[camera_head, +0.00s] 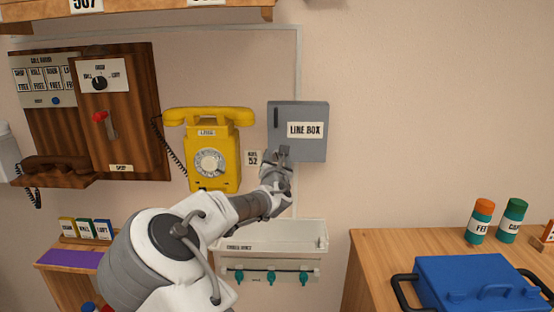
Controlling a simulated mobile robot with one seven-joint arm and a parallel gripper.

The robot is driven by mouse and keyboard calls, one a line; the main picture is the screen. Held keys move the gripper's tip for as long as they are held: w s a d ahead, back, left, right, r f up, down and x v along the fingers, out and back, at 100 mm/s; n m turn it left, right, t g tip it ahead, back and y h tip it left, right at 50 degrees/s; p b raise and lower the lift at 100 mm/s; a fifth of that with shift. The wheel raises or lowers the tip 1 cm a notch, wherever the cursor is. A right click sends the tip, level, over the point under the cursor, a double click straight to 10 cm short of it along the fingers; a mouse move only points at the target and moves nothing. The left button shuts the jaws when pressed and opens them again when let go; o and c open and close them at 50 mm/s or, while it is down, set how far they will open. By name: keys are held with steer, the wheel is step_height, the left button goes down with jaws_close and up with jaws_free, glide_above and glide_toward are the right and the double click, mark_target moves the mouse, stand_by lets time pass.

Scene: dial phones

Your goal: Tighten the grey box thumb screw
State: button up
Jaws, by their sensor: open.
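The grey box (313,148) labelled "LINE BOX" is mounted on the wall just right of the picture's middle. My gripper (284,152) is raised in front of the box's lower left part, with its fingers pointing up at it. The fingers are open and small in this view; I cannot tell whether they touch the box. The thumb screw cannot be made out; that corner of the box is partly covered by my gripper. A dark vertical slot or handle shows near the box's upper left edge.
A yellow dial phone (209,142) hangs just left of my gripper. A white tray (318,243) with several teal-handled hooks below is under the box. A wooden cabinet (375,252) with a blue case (478,282) stands at right. The wall right of the box is bare.

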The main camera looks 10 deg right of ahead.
steer(key=shift+w+d, duration=0.1)
steer(key=shift+w, duration=0.2)
jaws_close()
